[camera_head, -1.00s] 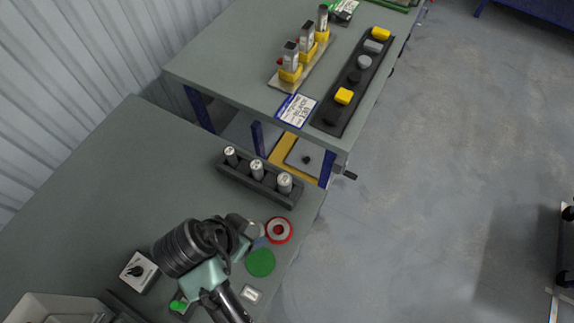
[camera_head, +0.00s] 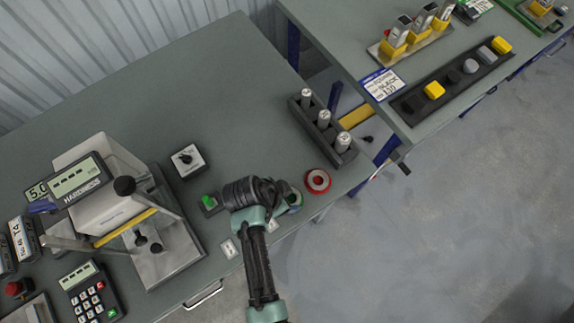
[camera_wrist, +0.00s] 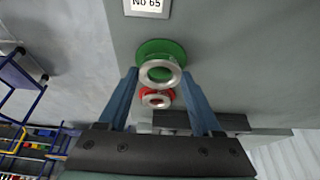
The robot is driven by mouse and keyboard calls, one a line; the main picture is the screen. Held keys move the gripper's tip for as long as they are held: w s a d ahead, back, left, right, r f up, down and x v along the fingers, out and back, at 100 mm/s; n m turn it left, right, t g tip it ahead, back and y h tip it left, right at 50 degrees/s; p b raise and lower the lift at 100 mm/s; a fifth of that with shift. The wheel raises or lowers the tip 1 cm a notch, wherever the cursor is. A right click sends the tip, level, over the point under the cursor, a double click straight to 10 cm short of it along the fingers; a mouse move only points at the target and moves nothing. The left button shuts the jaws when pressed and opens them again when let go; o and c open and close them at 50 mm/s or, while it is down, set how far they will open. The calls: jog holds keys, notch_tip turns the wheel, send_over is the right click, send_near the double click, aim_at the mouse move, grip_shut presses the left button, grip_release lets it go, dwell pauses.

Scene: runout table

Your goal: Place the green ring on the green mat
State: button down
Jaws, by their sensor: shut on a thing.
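The green mat (camera_wrist: 155,45) is a round green disc on the table. In the wrist view it lies behind the ring that I hold; in the head view my gripper (camera_head: 288,196) covers most of it. My gripper's two blue fingers (camera_wrist: 160,75) are shut on a silver-faced ring (camera_wrist: 174,70). Green shows through the ring's hole, and the ring overlaps the mat's near part in the wrist view. I cannot tell whether the ring touches the mat. Any green on the ring itself is not clear.
A red mat (camera_head: 309,188) with a silver ring (camera_head: 318,180) on it lies close by, near the table edge. A dark rack (camera_head: 331,136) with several silver cylinders stands behind it. A hardness tester (camera_head: 170,255) stands at left. A black-knobbed box (camera_head: 188,161) is nearby.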

jog(key=shift+f, duration=0.45)
jog(key=shift+f, duration=0.1)
jog(key=shift+f, duration=0.15)
jog(key=shift+c, duration=0.3)
grip_release()
